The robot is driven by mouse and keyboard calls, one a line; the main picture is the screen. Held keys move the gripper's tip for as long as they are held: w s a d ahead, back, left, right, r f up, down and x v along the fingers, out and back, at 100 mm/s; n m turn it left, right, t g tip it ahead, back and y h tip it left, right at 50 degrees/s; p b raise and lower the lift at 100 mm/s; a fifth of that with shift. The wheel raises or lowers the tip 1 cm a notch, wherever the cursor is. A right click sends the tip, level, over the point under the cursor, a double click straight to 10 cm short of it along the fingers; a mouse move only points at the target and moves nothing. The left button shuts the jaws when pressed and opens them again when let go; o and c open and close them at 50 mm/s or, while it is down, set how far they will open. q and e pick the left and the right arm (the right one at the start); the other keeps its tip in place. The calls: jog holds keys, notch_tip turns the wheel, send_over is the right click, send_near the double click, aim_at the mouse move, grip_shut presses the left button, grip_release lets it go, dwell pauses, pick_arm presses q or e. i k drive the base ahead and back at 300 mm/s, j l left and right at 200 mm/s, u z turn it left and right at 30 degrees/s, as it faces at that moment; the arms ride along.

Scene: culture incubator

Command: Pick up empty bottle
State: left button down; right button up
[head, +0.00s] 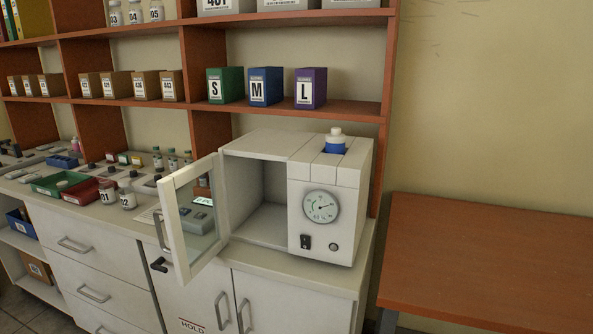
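A bottle with a white cap (336,134) stands upright on top of the white incubator (268,145), in a blue holder or with blue contents; I cannot tell which. Two small white-capped bottles stand on the counter left of the incubator, labelled 01 (107,194) and 02 (127,198). Several labelled bottles (135,14) stand on the upper shelf. I cannot tell from this view which bottle is empty. The incubator's glass door (187,232) is wide open to the left and its chamber (262,205) looks empty. Neither of my grippers is in view.
Green (58,184) and red (87,190) trays and small items crowd the counter at left. S, M and L boxes (265,87) stand on the shelf above the incubator. A bare brown table (490,255) is at right. The open door juts past the counter front.

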aim_at(106, 190)
jog(key=z, duration=0.4)
jog(key=i+j+z, duration=0.1)
jog(key=j+z, duration=0.15)
jog(key=j, duration=0.15)
jog(key=i+j+z, duration=0.1)
jog(key=j+z, duration=0.15)
jog(key=j, duration=0.15)
jog(key=i+j+z, duration=0.1)
jog(key=j, duration=0.65)
jog(key=i+j+z, duration=0.1)
jog(key=j, duration=1.35)
jog(key=j+u, duration=0.2)
jog(key=u, duration=0.3)
jog(key=j+u, duration=0.2)
jog(key=u, duration=0.25)
jog(key=j+u, duration=0.15)
jog(key=u, duration=0.35)
